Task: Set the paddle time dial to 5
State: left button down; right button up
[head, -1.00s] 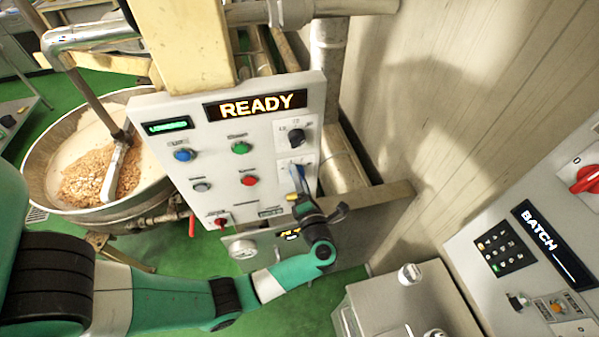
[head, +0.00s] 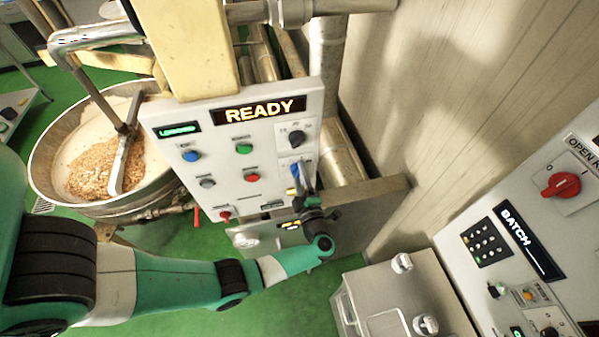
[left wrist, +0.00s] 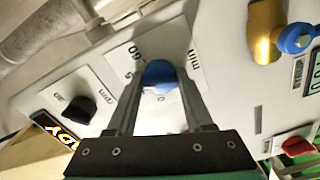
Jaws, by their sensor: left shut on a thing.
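The paddle time dial (left wrist: 158,76) is a blue knob on a white scale plate marked "min", with "60" and "5" readable around it. In the head view its blue knob (head: 294,170) shows at the lower right of the white control panel (head: 222,172). My left gripper (head: 301,180) is at the panel with its fingers around the knob. In the left wrist view the gripper (left wrist: 159,88) is shut on the knob, one finger on each side. The fingers hide part of the scale, and I cannot read the pointer's setting. My right gripper is not in view.
A black knob (left wrist: 84,108) marked rpm sits beside the dial. The panel also has blue, green and red buttons and a READY display (head: 259,109). A kettle (head: 50,165) stands at left, a batch panel (head: 530,230) at right, a metal box (head: 385,298) below.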

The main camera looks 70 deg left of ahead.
pick_arm(q)
jog(key=shift+m, duration=0.3)
jog(key=shift+c, duration=1.5)
grip_release()
jog(key=s+d+b, duration=0.1)
jog(key=d, duration=1)
jog(key=shift+s+d+b, duration=0.25)
jog(key=shift+s+b, duration=0.1)
jog(key=shift+s, duration=0.05)
